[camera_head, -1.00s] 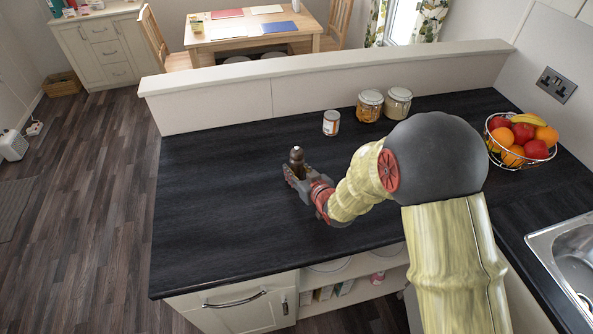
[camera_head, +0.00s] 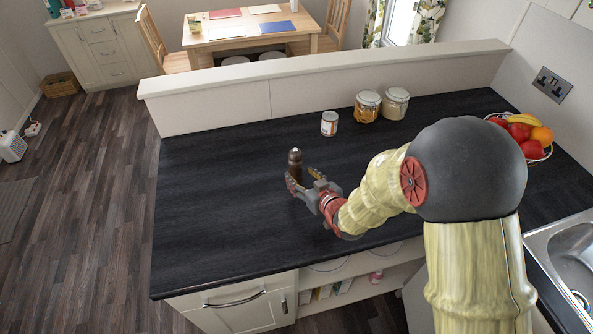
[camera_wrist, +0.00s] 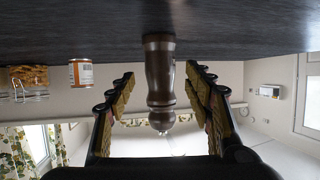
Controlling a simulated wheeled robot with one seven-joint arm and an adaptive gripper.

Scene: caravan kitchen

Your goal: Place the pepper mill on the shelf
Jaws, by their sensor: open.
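The dark brown pepper mill (camera_head: 295,161) stands upright on the black worktop (camera_head: 225,190), left of the middle. It has a narrow neck and a small metal tip. My gripper (camera_head: 304,179) reaches in from the right, low over the worktop, with its jaws open at the mill. In the wrist view, which is upside down, the mill (camera_wrist: 159,82) stands between the two spread fingers, with a visible gap on each side. Open shelves (camera_head: 352,274) show under the worktop's front edge, partly hidden by my arm, with small packets on them.
A labelled tin (camera_head: 329,123) and two glass jars (camera_head: 367,106) stand behind the mill near the raised back ledge (camera_head: 330,68). A fruit basket (camera_head: 527,138) and a sink (camera_head: 567,262) are at the right. The worktop left of the mill is clear.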

